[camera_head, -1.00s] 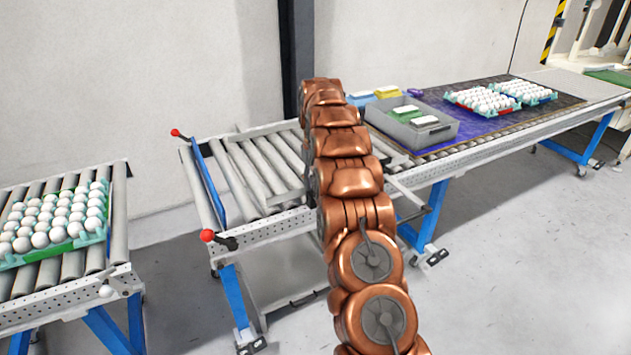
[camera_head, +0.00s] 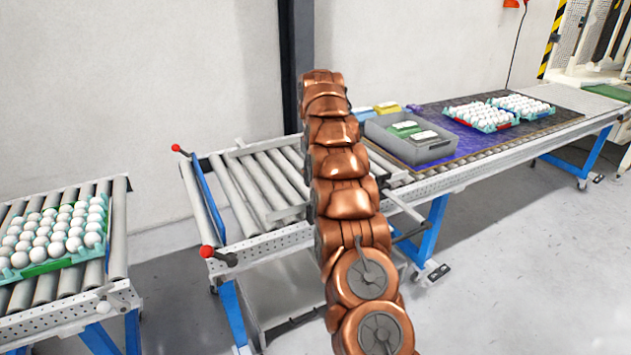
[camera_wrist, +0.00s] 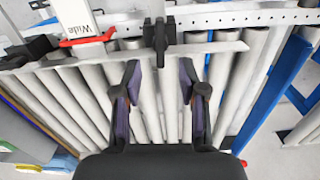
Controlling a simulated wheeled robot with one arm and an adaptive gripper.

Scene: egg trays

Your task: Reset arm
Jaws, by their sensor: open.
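My copper-coloured arm (camera_head: 343,195) stands up in the middle of the head view, in front of the roller conveyor. My gripper is hidden behind the arm there. In the wrist view my gripper (camera_wrist: 160,95) is open, its two dark fingers apart with nothing between them. Below the fingers are the bare grey rollers (camera_wrist: 88,92) of the conveyor. I cannot tell the exact height of the fingers above the rollers.
A tray of white eggs (camera_head: 47,262) sits on the left conveyor. A grey crate (camera_head: 440,151) and two egg trays (camera_head: 484,128) (camera_head: 520,119) are on the right table. The middle conveyor's rollers (camera_head: 240,190) are empty. Grey floor (camera_head: 530,270) is clear at the right.

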